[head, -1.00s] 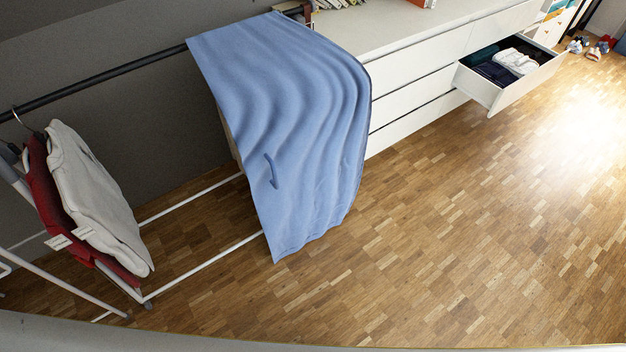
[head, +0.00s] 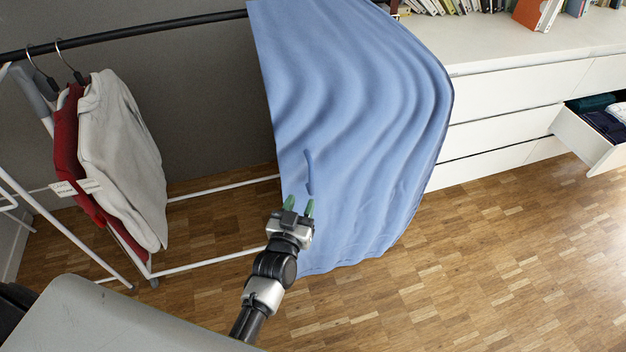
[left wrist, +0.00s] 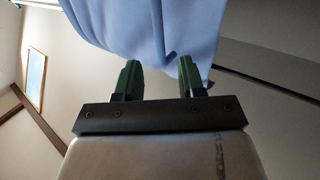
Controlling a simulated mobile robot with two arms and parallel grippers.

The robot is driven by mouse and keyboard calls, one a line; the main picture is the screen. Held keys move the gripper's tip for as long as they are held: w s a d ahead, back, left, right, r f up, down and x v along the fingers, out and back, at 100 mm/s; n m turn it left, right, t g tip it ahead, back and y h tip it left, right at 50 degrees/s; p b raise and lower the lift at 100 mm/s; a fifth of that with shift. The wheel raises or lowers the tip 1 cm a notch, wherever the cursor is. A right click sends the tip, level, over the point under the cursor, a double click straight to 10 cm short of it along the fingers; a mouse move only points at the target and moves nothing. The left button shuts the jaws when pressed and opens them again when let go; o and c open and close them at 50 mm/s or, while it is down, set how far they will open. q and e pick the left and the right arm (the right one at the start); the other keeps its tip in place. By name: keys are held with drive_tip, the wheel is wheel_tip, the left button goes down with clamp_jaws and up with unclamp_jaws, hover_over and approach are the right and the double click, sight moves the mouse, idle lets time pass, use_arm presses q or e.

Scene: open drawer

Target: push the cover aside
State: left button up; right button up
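The cover is a large blue cloth (head: 350,110) that hangs from the black rail at the top and drapes down toward the floor. A small blue strap or handle (head: 309,172) shows on its lower left part. My left gripper (head: 299,204) is in front of the cloth, just below this strap, with its two green fingers apart. In the left wrist view the fingers (left wrist: 160,78) are spread with blue cloth (left wrist: 155,30) beyond them. Nothing shows clearly held between them. I cannot tell whether they touch the cloth. My right gripper is not in view.
A rack (head: 215,188) with a grey sweater (head: 118,155) and a red garment (head: 68,140) stands at the left. A white dresser (head: 505,110) with an open drawer (head: 590,138) is at the right. Wooden floor (head: 480,270) is free at the front right.

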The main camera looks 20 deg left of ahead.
sight(311, 181)
use_arm(q)
drive_tip(key=w+b, duration=0.1)
drive_tip(key=w, duration=0.6)
drive_tip(key=shift+w+f, duration=0.1)
drive_tip(key=shift+w, duration=0.85)
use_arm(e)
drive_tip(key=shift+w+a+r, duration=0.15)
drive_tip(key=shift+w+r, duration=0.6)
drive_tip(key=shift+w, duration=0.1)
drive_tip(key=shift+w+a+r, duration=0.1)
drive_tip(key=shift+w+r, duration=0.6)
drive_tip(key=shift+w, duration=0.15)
use_arm(q)
clamp_jaws()
